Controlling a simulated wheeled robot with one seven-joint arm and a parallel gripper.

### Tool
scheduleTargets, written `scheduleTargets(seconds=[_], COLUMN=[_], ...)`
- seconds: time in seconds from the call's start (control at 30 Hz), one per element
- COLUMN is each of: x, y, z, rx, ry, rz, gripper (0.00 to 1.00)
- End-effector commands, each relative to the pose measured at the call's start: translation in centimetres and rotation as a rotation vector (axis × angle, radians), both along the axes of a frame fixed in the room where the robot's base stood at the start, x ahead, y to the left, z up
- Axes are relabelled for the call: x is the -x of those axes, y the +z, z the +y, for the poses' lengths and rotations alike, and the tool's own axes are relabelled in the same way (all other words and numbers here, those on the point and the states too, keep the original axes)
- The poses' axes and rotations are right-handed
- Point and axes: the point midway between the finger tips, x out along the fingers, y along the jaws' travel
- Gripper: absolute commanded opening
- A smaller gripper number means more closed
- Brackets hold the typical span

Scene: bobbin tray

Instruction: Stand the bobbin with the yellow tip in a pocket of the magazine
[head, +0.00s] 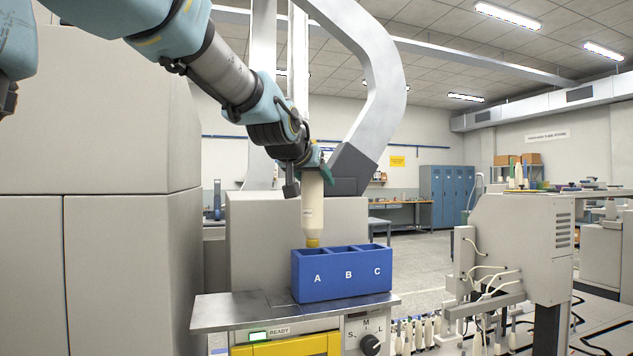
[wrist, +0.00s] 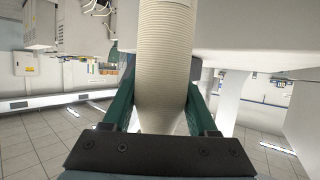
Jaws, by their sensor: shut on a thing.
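My gripper (head: 318,174) is shut on the upper part of the cream bobbin (head: 312,208). The bobbin hangs upright with its yellow tip (head: 313,243) pointing down. The wrist view shows the wound bobbin (wrist: 166,50) between the two green fingers; its yellow tip is out of that view. The blue magazine (head: 338,283) stands on a metal shelf and has three pockets marked A, B and C. The tip is at the top rim by pocket A; I cannot tell whether it is just above or slightly inside. The pocket floors are hidden.
The metal shelf (head: 230,311) has bare room left of the magazine. Below it are a READY display (head: 259,336), a yellow panel (head: 287,346) and a selector knob (head: 371,344). A grey machine (head: 520,245) with hanging bobbins stands at the right. Tall grey cabinets (head: 120,200) stand at the left.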

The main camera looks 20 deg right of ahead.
Motion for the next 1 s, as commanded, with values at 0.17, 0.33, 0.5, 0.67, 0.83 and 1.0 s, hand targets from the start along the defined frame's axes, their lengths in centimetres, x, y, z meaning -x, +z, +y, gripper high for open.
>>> scheduleTargets(seconds=[0.17, 0.33, 0.5, 0.67, 0.83, 1.0], x=[0.0, 0.0, 0.0, 0.0, 0.0, 0.0], y=[0.1, 0.1, 0.1, -0.1, -0.6, -1.1], z=[0.0, 0.0, 0.0, 0.0, 0.0, 0.0], rx=[0.001, 0.001, 0.001, 0.001, 0.001, 0.001], ry=[0.000, 0.000, 0.000, 0.000, 0.000, 0.000], rz=[-0.001, -0.001, -0.001, -0.001, -0.001, -0.001], gripper=[0.00, 0.00, 0.00, 0.00, 0.00, 0.00])
